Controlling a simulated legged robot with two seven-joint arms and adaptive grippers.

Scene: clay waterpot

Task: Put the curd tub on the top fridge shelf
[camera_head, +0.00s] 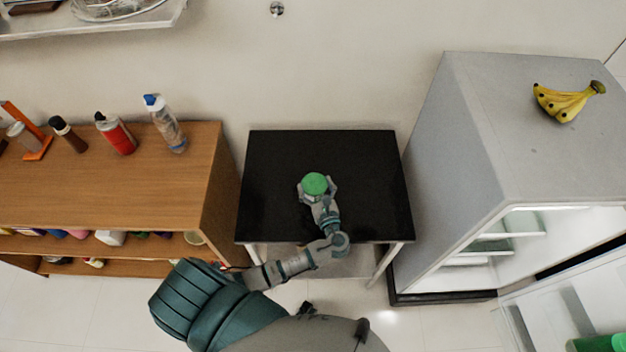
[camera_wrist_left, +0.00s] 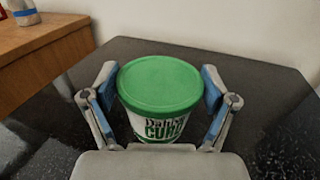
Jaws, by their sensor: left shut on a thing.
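The curd tub (camera_head: 314,184) has a green lid and stands on the black table in the head view. In the left wrist view the curd tub (camera_wrist_left: 160,92) shows its green lid and a white side with "CURD" lettering. My left gripper (camera_head: 318,192) is shut on the tub, one finger on each side; it also shows in the left wrist view (camera_wrist_left: 160,105). The fridge (camera_head: 470,150) stands at the right with its door open. Its inner shelves (camera_head: 500,240) show only in part. My right gripper is not in view.
The black table (camera_head: 270,160) is otherwise clear. Bananas (camera_head: 568,101) lie on top of the fridge. A wooden shelf unit (camera_head: 110,185) with several bottles stands at the left. The open fridge door (camera_head: 545,315) reaches out at lower right, with a green item (camera_head: 598,343) near it.

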